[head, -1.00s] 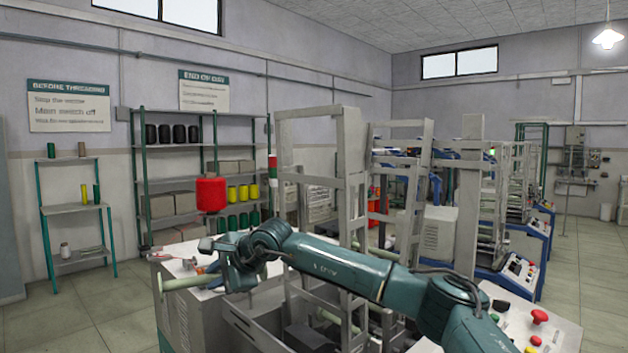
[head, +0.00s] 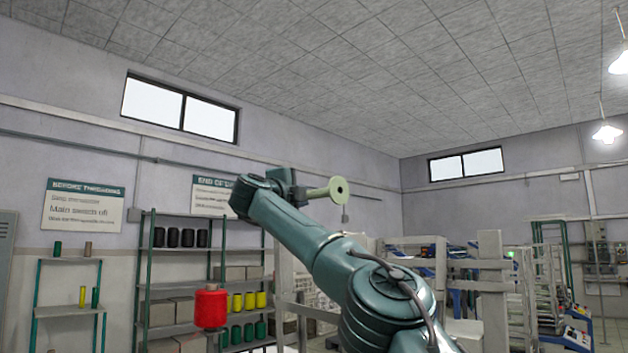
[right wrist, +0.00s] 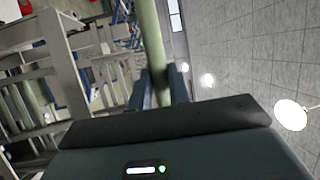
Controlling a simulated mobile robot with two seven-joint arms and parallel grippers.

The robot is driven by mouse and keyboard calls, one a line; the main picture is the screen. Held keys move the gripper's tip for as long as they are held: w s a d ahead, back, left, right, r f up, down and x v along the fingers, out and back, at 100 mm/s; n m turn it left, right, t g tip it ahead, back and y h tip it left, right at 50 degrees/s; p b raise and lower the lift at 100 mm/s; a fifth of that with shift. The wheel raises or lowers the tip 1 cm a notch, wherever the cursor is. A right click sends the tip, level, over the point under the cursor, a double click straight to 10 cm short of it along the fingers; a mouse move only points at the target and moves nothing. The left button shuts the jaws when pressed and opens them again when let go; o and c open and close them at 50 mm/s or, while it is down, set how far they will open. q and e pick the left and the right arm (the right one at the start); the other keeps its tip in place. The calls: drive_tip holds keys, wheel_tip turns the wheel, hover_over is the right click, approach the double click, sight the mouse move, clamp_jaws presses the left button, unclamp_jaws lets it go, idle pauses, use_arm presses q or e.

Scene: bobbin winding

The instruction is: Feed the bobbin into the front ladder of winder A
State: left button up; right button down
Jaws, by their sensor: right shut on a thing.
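The bobbin (head: 338,189) is a pale green spool with a round, holed end flange. My right gripper (head: 288,190) is shut on it and holds it high in the air, with the flange end pointing right. In the right wrist view, the bobbin's green shaft (right wrist: 150,45) runs up between the two fingers (right wrist: 158,90). Grey ladder-like frames of the near winder (head: 285,275) show low in the head view, partly behind my right arm. I cannot tell which is the front ladder of winder A. My left gripper is out of view.
A red thread cone (head: 210,307) stands at the lower left. Behind it is a green-posted shelf (head: 170,287) with cones and boxes. A tall grey post (head: 491,285) rises at the right. The air around the raised bobbin is clear.

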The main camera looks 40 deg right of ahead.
drive_tip(key=shift+h, duration=0.3)
drive_tip(key=s+r, duration=0.1)
drive_tip(key=r, duration=0.1)
drive_tip(key=s+d+r, duration=0.1)
drive_tip(key=shift+d+r, duration=0.2)
drive_tip(key=shift+r, duration=0.2)
wheel_tip(320, 180, down, 7)
drive_tip(key=shift+d, duration=0.15)
drive_tip(key=shift+r, duration=0.1)
wheel_tip(320, 180, down, 6)
drive_tip(key=b, duration=0.6)
drive_tip(key=shift+f+b, duration=0.2)
drive_tip(key=shift+b, duration=0.1)
wheel_tip(320, 180, down, 6)
drive_tip(key=b, duration=0.6)
drive_tip(key=shift+d, duration=0.25)
